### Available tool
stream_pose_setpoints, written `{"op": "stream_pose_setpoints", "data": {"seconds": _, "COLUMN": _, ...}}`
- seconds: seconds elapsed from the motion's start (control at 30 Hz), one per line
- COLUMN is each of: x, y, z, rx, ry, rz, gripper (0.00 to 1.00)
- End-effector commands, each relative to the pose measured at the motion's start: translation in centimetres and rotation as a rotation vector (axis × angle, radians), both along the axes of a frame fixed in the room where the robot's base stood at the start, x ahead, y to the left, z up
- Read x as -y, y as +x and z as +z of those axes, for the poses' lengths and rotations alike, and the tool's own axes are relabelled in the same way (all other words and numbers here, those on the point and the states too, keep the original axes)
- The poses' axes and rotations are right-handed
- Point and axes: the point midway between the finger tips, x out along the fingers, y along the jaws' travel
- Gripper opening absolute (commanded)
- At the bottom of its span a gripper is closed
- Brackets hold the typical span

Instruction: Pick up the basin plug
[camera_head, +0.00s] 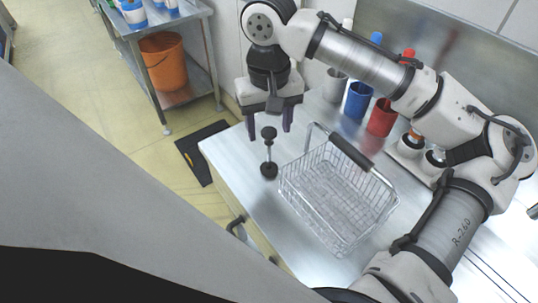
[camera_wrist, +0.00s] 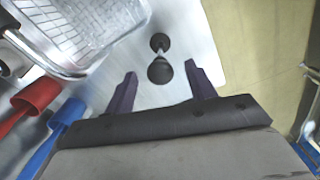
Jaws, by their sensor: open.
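The basin plug (camera_head: 269,152) stands upright on the steel counter, with a black round base, a thin stem and a black knob on top. In the wrist view the plug (camera_wrist: 160,68) shows from above, ahead of the fingertips and roughly midway between them. My gripper (camera_head: 268,125) is open and empty, pointing down above and slightly behind the plug. Its two dark purple fingers show in the wrist view (camera_wrist: 160,78), apart from the plug. Nothing hides the plug.
A wire basket (camera_head: 335,205) with a dark handle stands just right of the plug. White, blue (camera_head: 357,101) and red (camera_head: 382,118) cups stand along the back wall. The counter's left edge (camera_head: 215,165) is near the plug. Bare counter lies in front of the plug.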

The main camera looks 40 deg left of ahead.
Motion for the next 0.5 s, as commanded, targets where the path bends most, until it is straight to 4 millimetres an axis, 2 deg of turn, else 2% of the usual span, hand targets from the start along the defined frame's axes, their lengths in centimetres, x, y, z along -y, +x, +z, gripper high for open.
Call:
{"op": "stream_pose_setpoints", "data": {"seconds": 0.2, "x": 0.0, "y": -0.1, "z": -2.3, "rx": -0.002, "ry": 0.0, "rz": 0.001, "gripper": 0.55}}
{"op": "stream_pose_setpoints", "data": {"seconds": 0.43, "x": 0.0, "y": -0.1, "z": -2.5, "rx": 0.0, "ry": 0.001, "rz": 0.0, "gripper": 0.55}}
{"op": "stream_pose_setpoints", "data": {"seconds": 0.5, "x": 0.0, "y": -0.1, "z": -2.5, "rx": 0.0, "ry": 0.001, "rz": 0.0, "gripper": 0.46}}
